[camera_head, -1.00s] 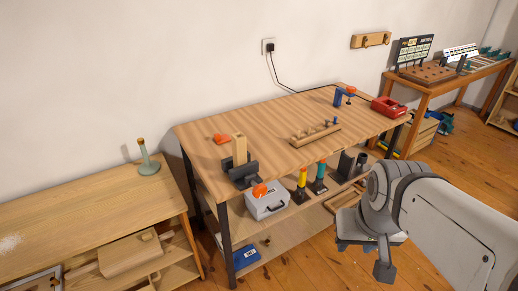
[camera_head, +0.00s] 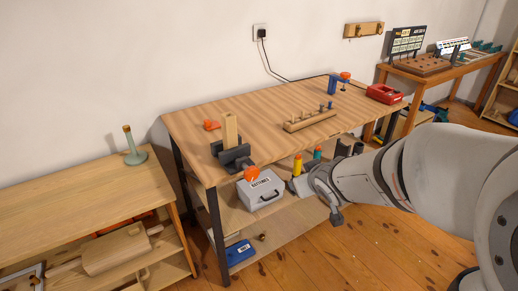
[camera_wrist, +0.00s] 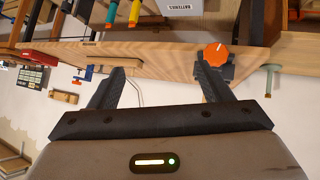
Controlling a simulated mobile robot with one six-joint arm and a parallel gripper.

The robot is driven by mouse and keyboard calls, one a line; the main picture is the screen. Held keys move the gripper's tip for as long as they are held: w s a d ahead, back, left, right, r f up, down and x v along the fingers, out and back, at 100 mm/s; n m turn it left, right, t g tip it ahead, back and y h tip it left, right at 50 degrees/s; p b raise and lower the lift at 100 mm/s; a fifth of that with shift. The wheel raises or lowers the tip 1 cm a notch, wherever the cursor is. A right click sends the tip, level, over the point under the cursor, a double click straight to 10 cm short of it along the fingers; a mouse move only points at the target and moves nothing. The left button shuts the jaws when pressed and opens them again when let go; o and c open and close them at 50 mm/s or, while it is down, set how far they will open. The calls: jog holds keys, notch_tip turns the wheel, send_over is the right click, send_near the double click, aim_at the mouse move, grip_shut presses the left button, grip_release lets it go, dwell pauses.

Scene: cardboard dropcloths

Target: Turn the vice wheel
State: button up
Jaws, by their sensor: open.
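The dark grey vice (camera_head: 233,157) is fixed at the front left corner of the workbench (camera_head: 262,113), with an upright wooden block (camera_head: 230,131) in it. Its orange wheel (camera_head: 250,173) faces out from the front edge. In the wrist view, which is upside down, the wheel (camera_wrist: 217,53) shows just beyond the tip of the right-hand finger, not between the fingers. My gripper (camera_wrist: 160,68) is open and empty. In the head view it is right of the wheel, in front of the bench, and mostly hidden by my wrist.
A grey case (camera_head: 260,192) stands on the shelf below the wheel, beside yellow and teal bottles (camera_head: 298,164). A wooden rack (camera_head: 310,120), a blue clamp (camera_head: 334,85) and a red object (camera_head: 384,94) are on the bench. A low wooden table (camera_head: 80,197) stands left.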

jog(key=w+a+f+n+t+y+b, duration=0.2)
jog(key=w+a+f+t+b, duration=0.15)
jog(key=w+f, duration=0.25)
jog(key=n+t+y+b, duration=0.2)
jog(key=n+y+b, duration=0.3)
jog(key=y+b, duration=0.15)
send_near(254, 175)
jog(key=x, duration=0.3)
jog(key=shift+w+a, duration=0.4)
jog(key=shift+w, duration=0.05)
jog(key=x, duration=0.7)
jog(key=shift+s, duration=0.1)
jog(key=c, duration=0.9)
jog(key=shift+d, duration=0.25)
jog(key=shift+c, duration=0.4)
jog(key=shift+a, duration=0.2)
